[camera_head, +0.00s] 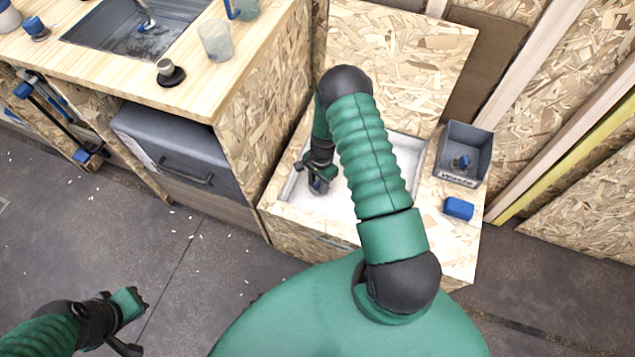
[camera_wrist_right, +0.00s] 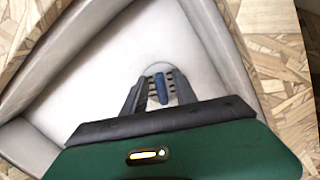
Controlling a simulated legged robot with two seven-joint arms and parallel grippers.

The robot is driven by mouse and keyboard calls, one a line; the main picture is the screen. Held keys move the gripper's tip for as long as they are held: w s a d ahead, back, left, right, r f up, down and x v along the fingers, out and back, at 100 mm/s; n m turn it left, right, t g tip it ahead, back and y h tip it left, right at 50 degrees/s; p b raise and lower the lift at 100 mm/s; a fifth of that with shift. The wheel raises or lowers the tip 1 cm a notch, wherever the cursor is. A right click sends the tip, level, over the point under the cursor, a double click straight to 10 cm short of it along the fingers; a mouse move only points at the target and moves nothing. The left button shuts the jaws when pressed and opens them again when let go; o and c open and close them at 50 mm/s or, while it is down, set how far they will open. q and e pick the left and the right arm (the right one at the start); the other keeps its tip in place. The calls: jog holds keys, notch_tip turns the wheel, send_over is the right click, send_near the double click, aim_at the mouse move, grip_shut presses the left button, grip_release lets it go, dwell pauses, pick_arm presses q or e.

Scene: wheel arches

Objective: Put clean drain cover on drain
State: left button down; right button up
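My right gripper (camera_head: 318,182) reaches down into a white basin (camera_head: 409,150) in the low wooden cabinet. In the right wrist view its two dark fingers (camera_wrist_right: 160,97) stand either side of a narrow blue piece (camera_wrist_right: 160,85). Whether they touch it is too small to tell. Behind the blue piece, a pale grey round shape (camera_wrist_right: 158,68) shows on the basin floor, which looks like the drain area. I cannot tell cover from drain there. My left gripper (camera_head: 125,310) hangs over the floor at lower left, away from the basin; its fingers are unclear.
A grey waste box (camera_head: 475,140) with a small blue-topped item inside stands right of the basin. A blue block (camera_head: 459,208) lies before it. The higher counter (camera_head: 110,75) at left carries a cup (camera_head: 216,40) and a black disc with a knob (camera_head: 170,74).

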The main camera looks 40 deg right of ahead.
jog(key=shift+d+r, duration=0.15)
jog(key=shift+r, duration=0.15)
notch_tip(320, 180, up, 11)
jog(key=d+p, duration=0.1)
jog(key=p, duration=0.2)
jog(key=a+r+n+t, duration=0.1)
jog(key=a+r+n, duration=0.8)
jog(key=r, duration=0.4)
jog(key=s+a+r+n+t+h, duration=0.1)
jog(key=s+a+r+n, duration=0.7)
jog(key=shift+s+a+t, duration=0.3)
jog(key=shift+a+t, duration=0.1)
